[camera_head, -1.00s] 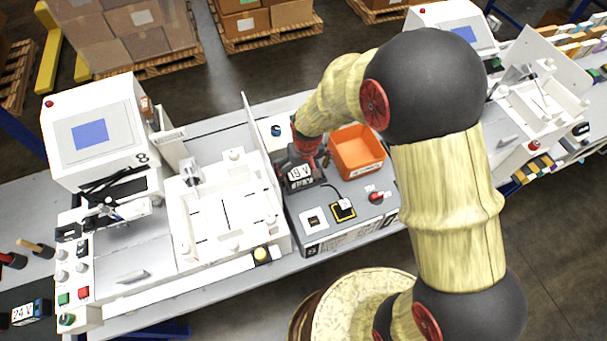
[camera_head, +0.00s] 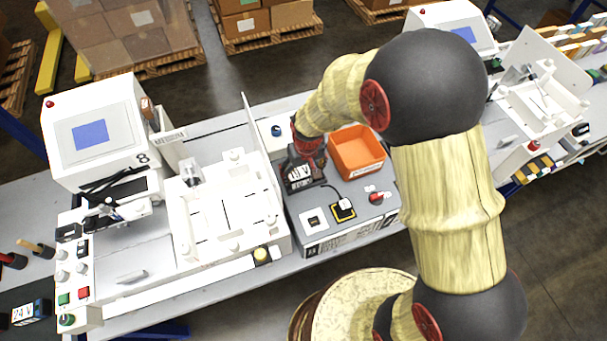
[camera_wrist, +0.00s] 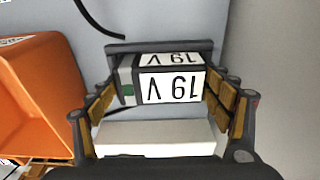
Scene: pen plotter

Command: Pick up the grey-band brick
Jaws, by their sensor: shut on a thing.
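The brick (camera_wrist: 170,84) has a white label reading 19 V, upside down in the wrist view, and a grey band with a green mark at its left end. My gripper (camera_wrist: 164,98) is shut on it, with one finger at each end. In the head view the brick (camera_head: 298,174) shows below my gripper (camera_head: 307,150), slightly tilted, above the grey-topped unit. A dark cradle (camera_wrist: 160,47) shows just behind the brick in the wrist view. Whether the brick still touches it I cannot tell.
An orange bin (camera_head: 358,168) stands close to the right of my gripper. A white upright panel and plotter bed (camera_head: 225,205) stand to the left. A black cable, a yellow-framed switch (camera_head: 343,211) and a red button (camera_head: 374,197) are on the unit's top.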

